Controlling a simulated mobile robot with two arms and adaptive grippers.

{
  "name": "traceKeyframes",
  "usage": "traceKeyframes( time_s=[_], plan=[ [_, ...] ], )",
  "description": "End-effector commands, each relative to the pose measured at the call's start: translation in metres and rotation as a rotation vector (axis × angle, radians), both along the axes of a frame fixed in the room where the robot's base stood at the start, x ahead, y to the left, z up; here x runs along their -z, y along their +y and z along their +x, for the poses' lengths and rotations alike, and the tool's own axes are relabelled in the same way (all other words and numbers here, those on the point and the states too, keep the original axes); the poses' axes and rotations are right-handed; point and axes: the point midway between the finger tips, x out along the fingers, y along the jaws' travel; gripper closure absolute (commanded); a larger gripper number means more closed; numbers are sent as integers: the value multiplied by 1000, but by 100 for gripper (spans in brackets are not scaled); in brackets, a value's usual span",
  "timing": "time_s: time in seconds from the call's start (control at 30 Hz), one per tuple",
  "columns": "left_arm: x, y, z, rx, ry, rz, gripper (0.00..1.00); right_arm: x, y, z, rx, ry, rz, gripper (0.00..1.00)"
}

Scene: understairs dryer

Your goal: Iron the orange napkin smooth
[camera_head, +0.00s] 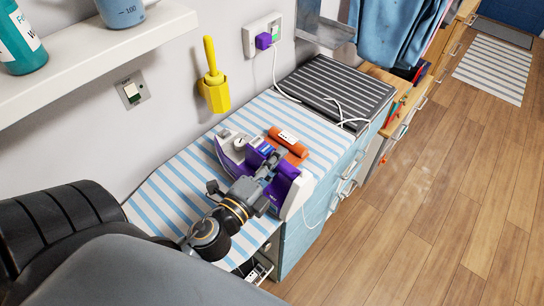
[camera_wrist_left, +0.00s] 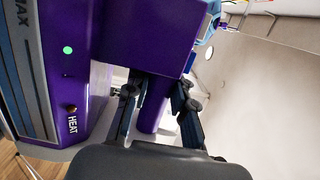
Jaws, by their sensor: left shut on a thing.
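A purple and white ironing appliance (camera_head: 289,189) stands on the blue-and-white striped cover (camera_head: 172,185). An orange piece (camera_head: 292,149), which looks like the napkin, lies against its far side with a small white patch on top; how much of it is hidden I cannot tell. My left gripper (camera_head: 264,172) reaches over the appliance and is shut on its purple handle. In the left wrist view the fingers (camera_wrist_left: 158,98) stand on both sides of the purple handle (camera_wrist_left: 153,108). A panel with a lit green dot and the word HEAT (camera_wrist_left: 69,85) is beside them. My right gripper is out of view.
A ribbed dark mat (camera_head: 335,85) with a white cord lies beyond the cover. A purple plug (camera_head: 264,41) sits in the wall socket. A yellow holder (camera_head: 214,93) hangs on the wall. A white shelf (camera_head: 90,55) overhangs at left. The wooden floor (camera_head: 440,190) is clear.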

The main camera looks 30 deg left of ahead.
Motion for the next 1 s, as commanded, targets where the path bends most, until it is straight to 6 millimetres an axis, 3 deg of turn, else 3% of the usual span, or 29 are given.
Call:
traceKeyframes(
  time_s=[0.27,0.8,1.0],
  plan=[
    [-9,0,1,1,-7,4,100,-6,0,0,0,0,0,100],
    [-64,0,1,1,-11,4,100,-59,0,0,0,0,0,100],
    [-66,0,1,2,-11,4,100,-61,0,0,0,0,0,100]
  ],
)
